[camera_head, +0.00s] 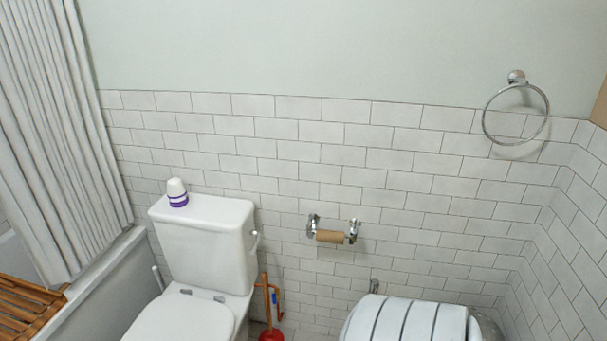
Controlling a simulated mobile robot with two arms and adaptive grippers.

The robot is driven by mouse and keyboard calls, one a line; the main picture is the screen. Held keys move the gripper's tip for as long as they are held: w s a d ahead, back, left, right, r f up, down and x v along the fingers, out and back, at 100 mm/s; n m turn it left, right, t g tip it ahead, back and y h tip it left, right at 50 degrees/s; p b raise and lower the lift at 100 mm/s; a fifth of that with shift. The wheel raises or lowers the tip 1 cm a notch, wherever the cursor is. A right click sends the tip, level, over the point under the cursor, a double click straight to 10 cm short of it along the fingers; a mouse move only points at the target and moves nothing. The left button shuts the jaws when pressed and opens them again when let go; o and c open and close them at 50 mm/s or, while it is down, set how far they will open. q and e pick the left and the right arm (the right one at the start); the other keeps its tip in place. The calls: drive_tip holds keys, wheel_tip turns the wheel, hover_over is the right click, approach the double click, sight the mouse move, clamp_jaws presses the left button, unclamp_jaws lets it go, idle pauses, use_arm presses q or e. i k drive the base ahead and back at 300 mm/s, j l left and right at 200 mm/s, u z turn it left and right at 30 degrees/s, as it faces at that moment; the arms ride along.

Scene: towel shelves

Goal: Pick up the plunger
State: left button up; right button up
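The plunger (267,302) stands upright on the floor just right of the toilet, close to the tiled wall. It has a thin orange-brown wooden handle, and its red cup (271,335) is cut off by the bottom edge of the picture. Neither of my grippers shows in the head view, so I cannot see whether they are open or shut.
The white toilet (205,245) stands left of the plunger, with a white and purple container on its tank. A bin or basket with a striped towel (405,320) is on the right. A paper roll holder (333,236) juts from the wall above. A bathtub (100,285) is at left.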

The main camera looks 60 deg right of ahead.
sight(271, 333)
drive_tip(key=z, duration=1.7)
